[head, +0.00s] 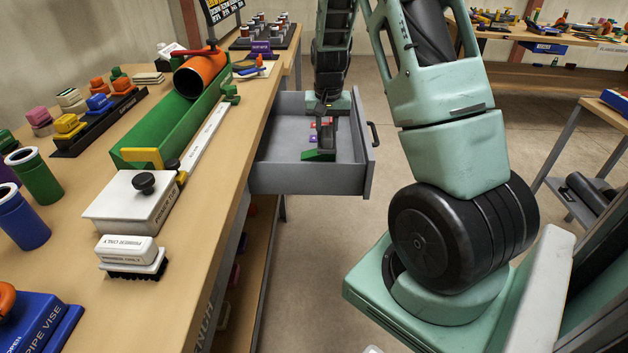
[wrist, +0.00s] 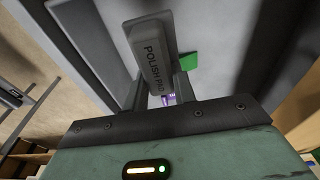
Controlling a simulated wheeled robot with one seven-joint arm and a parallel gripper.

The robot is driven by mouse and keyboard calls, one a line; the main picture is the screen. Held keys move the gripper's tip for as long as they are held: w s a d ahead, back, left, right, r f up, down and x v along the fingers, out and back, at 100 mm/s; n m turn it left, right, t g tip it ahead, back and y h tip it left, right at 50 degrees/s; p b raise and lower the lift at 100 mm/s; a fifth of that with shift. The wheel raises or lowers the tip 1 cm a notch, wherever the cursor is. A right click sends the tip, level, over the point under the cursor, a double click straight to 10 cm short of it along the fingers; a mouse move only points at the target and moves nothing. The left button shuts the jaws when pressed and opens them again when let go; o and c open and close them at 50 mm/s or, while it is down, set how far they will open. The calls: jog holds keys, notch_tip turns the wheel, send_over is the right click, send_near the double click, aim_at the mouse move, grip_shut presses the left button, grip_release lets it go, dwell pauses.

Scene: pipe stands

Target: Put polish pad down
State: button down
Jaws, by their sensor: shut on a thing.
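The polish pad (wrist: 152,50) is a dark grey block with its name in black letters, seen in the wrist view. My gripper (wrist: 160,88) is shut on it, with one finger on each side. In the head view my gripper (head: 326,122) points down into an open grey drawer (head: 275,177). The pad is hard to make out there against the gripper. I cannot tell whether the pad touches the drawer floor. A green piece (head: 318,155) lies in the drawer close to the gripper; it also shows in the wrist view (wrist: 189,61).
Small red and purple items (head: 312,139) lie in the drawer by the gripper. The workbench (head: 200,240) on the left holds a green vise (head: 180,120) with an orange pipe (head: 200,73), and a white box (head: 133,203). The drawer's left floor is bare.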

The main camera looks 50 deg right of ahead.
jog(key=shift+w+d+f, duration=0.2)
jog(key=shift+d+f, duration=0.05)
jog(key=shift+f, duration=0.1)
notch_tip(320, 180, down, 10)
jog(key=shift+w+r+b, duration=0.15)
jog(key=shift+r+b, duration=0.05)
jog(key=shift+b, duration=0.25)
jog(key=shift+f, duration=0.1)
jog(key=c, duration=1.1)
grip_release()
jog(key=shift+c, duration=0.2)
jog(key=r, duration=0.4)
jog(key=a+r, duration=0.1)
jog(key=r, duration=0.3)
jog(key=s+r+p, duration=0.1)
jog(key=r, duration=0.3)
jog(key=shift+a, duration=0.15)
